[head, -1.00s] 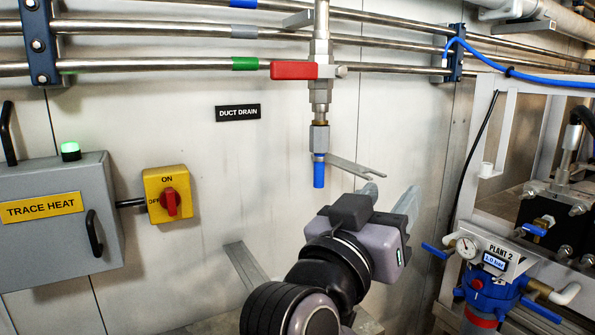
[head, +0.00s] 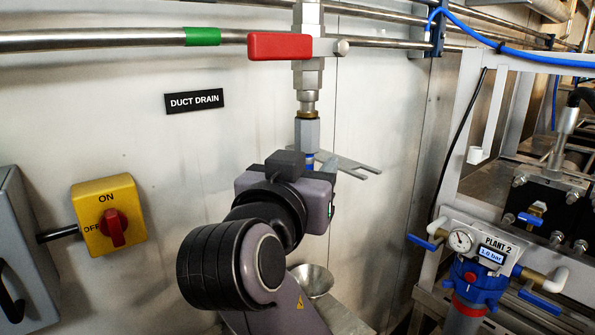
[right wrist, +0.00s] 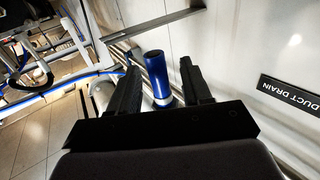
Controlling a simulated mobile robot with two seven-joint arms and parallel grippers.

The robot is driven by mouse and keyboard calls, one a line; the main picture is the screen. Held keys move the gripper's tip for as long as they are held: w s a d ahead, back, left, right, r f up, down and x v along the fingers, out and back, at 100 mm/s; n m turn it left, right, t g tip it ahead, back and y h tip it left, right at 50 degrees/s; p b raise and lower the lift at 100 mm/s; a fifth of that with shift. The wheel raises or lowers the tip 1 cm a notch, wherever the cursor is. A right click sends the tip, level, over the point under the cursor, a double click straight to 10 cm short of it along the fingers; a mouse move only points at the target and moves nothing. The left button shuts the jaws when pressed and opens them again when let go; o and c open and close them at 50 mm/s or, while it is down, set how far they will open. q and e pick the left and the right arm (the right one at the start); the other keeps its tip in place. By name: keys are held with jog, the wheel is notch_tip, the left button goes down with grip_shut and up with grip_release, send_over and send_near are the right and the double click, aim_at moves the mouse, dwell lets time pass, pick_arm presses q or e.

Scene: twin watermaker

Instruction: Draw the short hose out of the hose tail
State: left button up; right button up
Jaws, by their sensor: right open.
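The short blue hose (head: 310,161) hangs under the metal hose tail fitting (head: 307,134) of the duct drain. In the head view my right gripper (head: 322,170) hides most of it. In the right wrist view the blue hose (right wrist: 157,75) stands between the two dark fingers of my right gripper (right wrist: 158,82). The jaws are open, with a visible gap on each side of the hose. A pale collar shows at the hose's near end. My left gripper is not in view.
A red-handled valve (head: 280,46) sits above the fitting. A forked metal bracket (head: 345,163) sticks out behind the hose to the right. A metal funnel (head: 313,280) is below. A yellow switch (head: 106,215) is on the wall at left, the Plant 2 unit (head: 480,262) at right.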

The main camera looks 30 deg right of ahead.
jog(key=shift+x, duration=0.9)
grip_shut()
jog(key=shift+f+b, duration=2.4)
jog(key=shift+f, duration=0.3)
